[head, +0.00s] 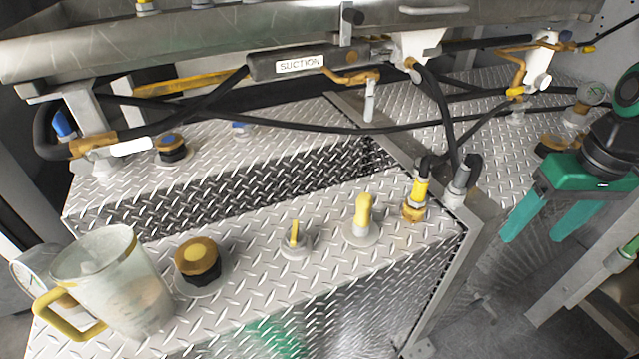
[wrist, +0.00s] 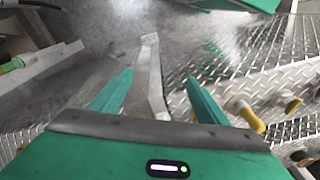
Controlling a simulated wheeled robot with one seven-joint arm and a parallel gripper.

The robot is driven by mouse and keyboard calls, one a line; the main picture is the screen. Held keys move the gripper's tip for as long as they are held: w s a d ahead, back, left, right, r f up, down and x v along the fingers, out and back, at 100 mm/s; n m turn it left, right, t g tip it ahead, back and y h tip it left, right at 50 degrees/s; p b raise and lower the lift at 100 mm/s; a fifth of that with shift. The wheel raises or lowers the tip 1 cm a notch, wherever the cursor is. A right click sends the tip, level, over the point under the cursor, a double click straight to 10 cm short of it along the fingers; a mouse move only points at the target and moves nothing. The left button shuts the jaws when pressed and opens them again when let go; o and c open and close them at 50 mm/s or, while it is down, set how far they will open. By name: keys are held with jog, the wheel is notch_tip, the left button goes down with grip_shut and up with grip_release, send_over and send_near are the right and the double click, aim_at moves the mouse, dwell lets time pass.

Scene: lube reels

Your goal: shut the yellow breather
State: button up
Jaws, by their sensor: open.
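Two yellow fittings stand on the near diamond-plate tank top, and I cannot tell which is the breather. One is a small upright yellow lever (head: 294,234) on a round grey base. The other is a taller yellow elbow (head: 363,210) on a round pale base, to its right. In the wrist view, the elbow (wrist: 248,115) and the lever (wrist: 292,104) show at the right, outside my fingers. My green gripper (head: 531,238) is open and empty, right of the tank and apart from both fittings. Its fingers also show in the wrist view (wrist: 160,78).
A yellow-banded hose fitting (head: 420,190) stands between the elbow and my gripper. A brass-and-black cap (head: 198,258) and a clear jug (head: 120,285) are at the left. Black hoses and the suction bar (head: 300,64) cross behind. Floor is free below my gripper.

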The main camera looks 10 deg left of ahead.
jog(key=w+a+r+n+y, duration=0.1)
jog(key=w+a+n, duration=0.5)
jog(key=a, duration=0.6)
jog(key=n+g+y, duration=0.1)
jog(key=n+y, duration=0.2)
jog(key=n, duration=0.9)
send_near(295, 230)
jog(key=x, duration=0.8)
jog(key=shift+f, duration=0.1)
